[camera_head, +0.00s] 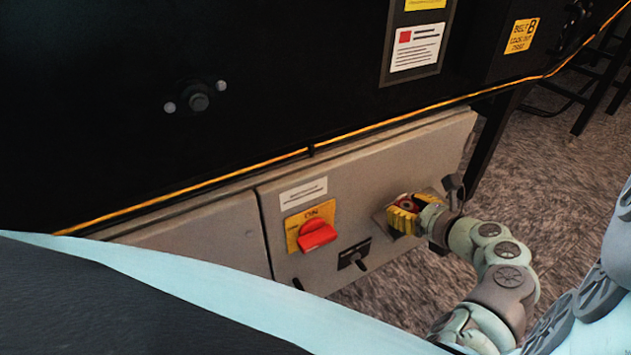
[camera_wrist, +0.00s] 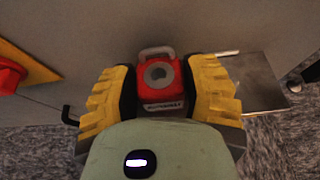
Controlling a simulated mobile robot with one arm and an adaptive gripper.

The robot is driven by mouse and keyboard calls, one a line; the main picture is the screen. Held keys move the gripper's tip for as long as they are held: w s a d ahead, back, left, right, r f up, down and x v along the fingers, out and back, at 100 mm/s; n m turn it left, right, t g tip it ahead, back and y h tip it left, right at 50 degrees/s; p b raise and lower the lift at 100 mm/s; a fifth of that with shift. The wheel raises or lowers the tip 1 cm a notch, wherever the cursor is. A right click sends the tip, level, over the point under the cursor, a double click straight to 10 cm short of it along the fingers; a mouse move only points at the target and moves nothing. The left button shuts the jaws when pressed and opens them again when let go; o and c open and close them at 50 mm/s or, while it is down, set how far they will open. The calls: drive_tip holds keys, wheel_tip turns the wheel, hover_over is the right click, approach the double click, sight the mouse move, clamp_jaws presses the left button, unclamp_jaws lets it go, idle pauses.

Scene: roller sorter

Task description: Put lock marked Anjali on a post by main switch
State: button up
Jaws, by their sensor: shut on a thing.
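My gripper (camera_head: 403,213), with yellow ribbed fingers, is at the right part of the grey cabinet front. In the wrist view my gripper (camera_wrist: 163,70) is shut on a red padlock (camera_wrist: 160,92) with a grey shackle pointing away from me. A pale label on the lock is too small to read surely. The main switch, a red handle (camera_head: 318,234) on a yellow plate, is left of my gripper. A dark post (camera_head: 357,263) stands on a black plate between them, lower down.
Another dark peg (camera_head: 298,284) sits at the cabinet's lower edge. A metal plate (camera_wrist: 258,82) is right behind the gripper, with a dark knob (camera_head: 454,184) beside it. A yellow cable (camera_head: 240,180) runs above the cabinet. A white label (camera_head: 304,193) is over the switch.

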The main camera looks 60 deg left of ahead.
drive_tip(key=o, duration=1.3)
drive_tip(key=shift+d, duration=0.1)
drive_tip(key=w+v, duration=0.1)
drive_tip(key=v, duration=1)
drive_tip(key=shift+s+d+r, duration=0.2)
drive_tip(key=shift+s+d, duration=0.2)
drive_tip(key=shift+s, duration=0.05)
